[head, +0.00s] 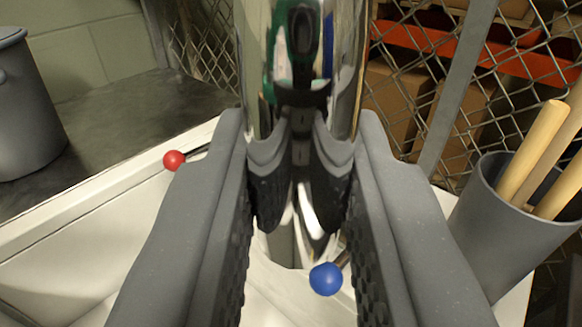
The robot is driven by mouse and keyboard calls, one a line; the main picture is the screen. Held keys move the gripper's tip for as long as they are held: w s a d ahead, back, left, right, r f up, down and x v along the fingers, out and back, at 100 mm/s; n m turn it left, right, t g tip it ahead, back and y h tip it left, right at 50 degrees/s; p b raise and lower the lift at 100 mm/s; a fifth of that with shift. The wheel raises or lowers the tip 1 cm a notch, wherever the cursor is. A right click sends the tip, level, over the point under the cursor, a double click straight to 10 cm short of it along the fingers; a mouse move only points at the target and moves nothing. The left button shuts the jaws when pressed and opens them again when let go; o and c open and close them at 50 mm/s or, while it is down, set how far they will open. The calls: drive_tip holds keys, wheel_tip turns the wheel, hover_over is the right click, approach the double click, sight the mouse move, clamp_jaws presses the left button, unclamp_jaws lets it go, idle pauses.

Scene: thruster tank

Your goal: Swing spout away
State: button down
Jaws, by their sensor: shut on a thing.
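A shiny chrome spout (345,60) rises in the middle of the head view, up to the top edge. Its reflective surface mirrors my gripper and the surroundings. My gripper (302,145) is shut on the spout, one grey finger on each side. A red ball knob (174,160) on a short lever shows left of the left finger. A blue ball knob (326,279) shows low between the fingers, near the base of the chrome fixture. The fingers hide parts of the fixture, and the spout's upper end is out of view.
The white sink (60,245) spreads below. A grey cup with wooden handles (510,235) stands close on the right. A grey bin (25,110) stands at the far left on a dark surface. Wire mesh (440,70) with boxes behind it closes off the back right.

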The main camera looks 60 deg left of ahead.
drive_tip(key=shift+w+d, duration=0.4)
drive_tip(key=shift+w, duration=0.1)
drive_tip(key=c, duration=1.3)
unclamp_jaws()
drive_tip(key=b+v, duration=0.2)
drive_tip(key=v, duration=1.1)
drive_tip(key=shift+s+d+f, duration=0.1)
drive_tip(key=shift+s+d, duration=0.1)
drive_tip(key=shift+d, duration=0.15)
